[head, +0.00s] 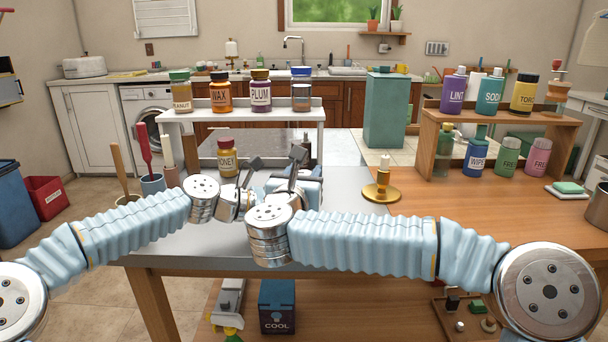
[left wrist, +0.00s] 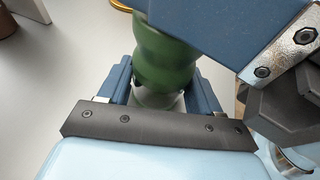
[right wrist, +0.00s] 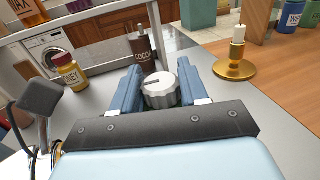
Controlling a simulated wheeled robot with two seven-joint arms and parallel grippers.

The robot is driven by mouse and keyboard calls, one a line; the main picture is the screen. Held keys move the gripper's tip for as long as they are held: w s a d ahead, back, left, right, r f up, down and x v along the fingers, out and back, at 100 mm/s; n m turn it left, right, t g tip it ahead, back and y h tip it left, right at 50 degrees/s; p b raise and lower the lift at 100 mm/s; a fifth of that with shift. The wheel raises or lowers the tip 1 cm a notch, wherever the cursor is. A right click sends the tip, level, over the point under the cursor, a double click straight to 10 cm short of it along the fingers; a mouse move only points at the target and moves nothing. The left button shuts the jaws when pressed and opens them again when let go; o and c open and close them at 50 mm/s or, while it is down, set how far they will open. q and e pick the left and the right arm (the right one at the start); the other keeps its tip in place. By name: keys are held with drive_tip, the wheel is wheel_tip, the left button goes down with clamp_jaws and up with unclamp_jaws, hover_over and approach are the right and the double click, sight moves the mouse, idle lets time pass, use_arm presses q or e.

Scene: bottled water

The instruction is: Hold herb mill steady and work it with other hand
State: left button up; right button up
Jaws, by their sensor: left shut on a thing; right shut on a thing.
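The herb mill has a green rounded body (left wrist: 165,55) and a ribbed silver knob (right wrist: 158,92) with a dark mark on top. My left gripper (left wrist: 162,85) is shut on the green body, its blue fingers on either side. My right gripper (right wrist: 160,78) is shut on the silver knob from above, one finger on each side. In the left wrist view, blue and grey parts of my right gripper cover the mill's upper part. In the head view both grippers are close together over the grey table part, and my arms hide the mill.
A honey jar (head: 227,163) stands just behind the grippers, and a dark cocoa bottle (right wrist: 140,48) stands beyond the knob. A brass candle holder (head: 381,190) is to the right. Utensil pots (head: 152,184) stand left. Shelves with jars (head: 240,116) and bottles (head: 500,120) stand farther back.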

drive_tip(key=o, duration=1)
drive_tip(key=shift+c, duration=0.2)
drive_tip(key=v, duration=1.2)
drive_tip(key=shift+a, duration=0.1)
